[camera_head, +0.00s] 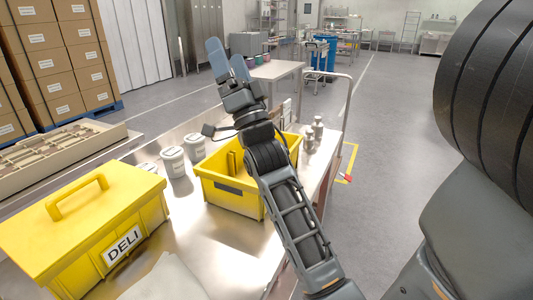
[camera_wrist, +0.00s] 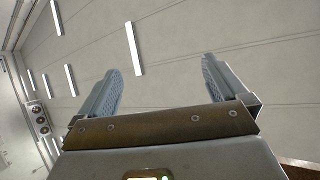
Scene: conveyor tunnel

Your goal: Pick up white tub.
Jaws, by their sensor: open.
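Several white tubs with lids stand on the shiny metal table, between the yellow DELI box and the open yellow crate. One white tub (camera_head: 173,161) is nearest the middle, another white tub (camera_head: 195,147) is just right of it, and a third white tub (camera_head: 148,168) is partly hidden behind the DELI box. My gripper (camera_head: 225,50) is raised above the far side of the table, fingers pointing up. It is open and empty, apart from the tubs. In the wrist view my gripper (camera_wrist: 160,68) shows two spread fingers against the ceiling, with no tub in sight.
The yellow DELI box (camera_head: 85,225) stands at the left front. The open yellow crate (camera_head: 228,192) is under my arm. Metal shakers (camera_head: 315,132) stand near the table's right edge. Stacked cartons (camera_head: 55,60) stand at back left.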

